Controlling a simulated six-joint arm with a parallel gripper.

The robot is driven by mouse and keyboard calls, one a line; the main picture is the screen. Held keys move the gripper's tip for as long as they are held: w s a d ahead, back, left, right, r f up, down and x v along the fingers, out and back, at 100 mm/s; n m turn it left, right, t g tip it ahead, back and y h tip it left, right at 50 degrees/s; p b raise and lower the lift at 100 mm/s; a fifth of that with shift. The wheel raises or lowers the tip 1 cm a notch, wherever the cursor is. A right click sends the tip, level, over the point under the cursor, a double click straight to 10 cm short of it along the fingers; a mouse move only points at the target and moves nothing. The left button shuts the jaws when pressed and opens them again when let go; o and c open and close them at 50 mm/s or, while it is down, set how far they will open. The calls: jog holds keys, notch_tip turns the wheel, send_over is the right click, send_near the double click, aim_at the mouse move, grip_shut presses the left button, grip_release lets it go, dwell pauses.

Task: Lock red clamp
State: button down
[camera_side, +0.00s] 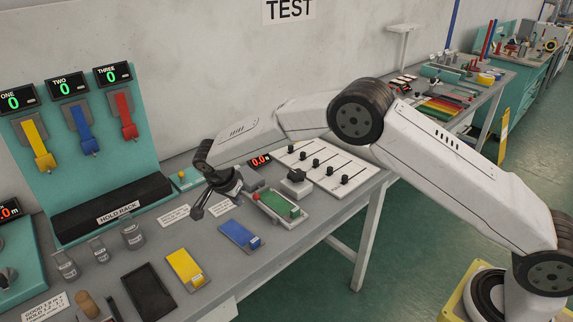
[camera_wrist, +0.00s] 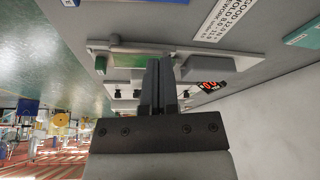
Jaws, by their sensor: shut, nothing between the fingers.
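A red hanging lever-like piece (camera_side: 127,115) is mounted on the teal panel under the display marked THREE. It is the rightmost of three, and I cannot tell whether it is locked. A small red knob (camera_side: 256,197) sits at the end of a pale tray (camera_side: 284,221) holding a green block (camera_side: 280,204). My gripper (camera_side: 198,212) is shut and empty, pointing down and left above the table, left of that tray and well below and right of the red piece. In the wrist view the shut fingers (camera_wrist: 163,68) point towards a light grey bar, with no red clamp visible.
Yellow (camera_side: 38,142) and blue (camera_side: 83,130) pieces hang beside the red one. A black block marked HOLD BACK (camera_side: 112,207) lies below the panel. Yellow (camera_side: 186,268) and blue (camera_side: 240,236) plates lie on the table in front. A slider board (camera_side: 325,168) stands to the right.

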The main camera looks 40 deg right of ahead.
jog(key=x, duration=0.4)
jog(key=shift+d+f, duration=0.1)
jog(key=shift+f, duration=0.05)
jog(key=d, duration=0.1)
jog(key=w+d, duration=0.1)
jog(key=shift+d, duration=0.4)
jog(key=shift+w+d, duration=0.1)
jog(key=shift+d, duration=0.4)
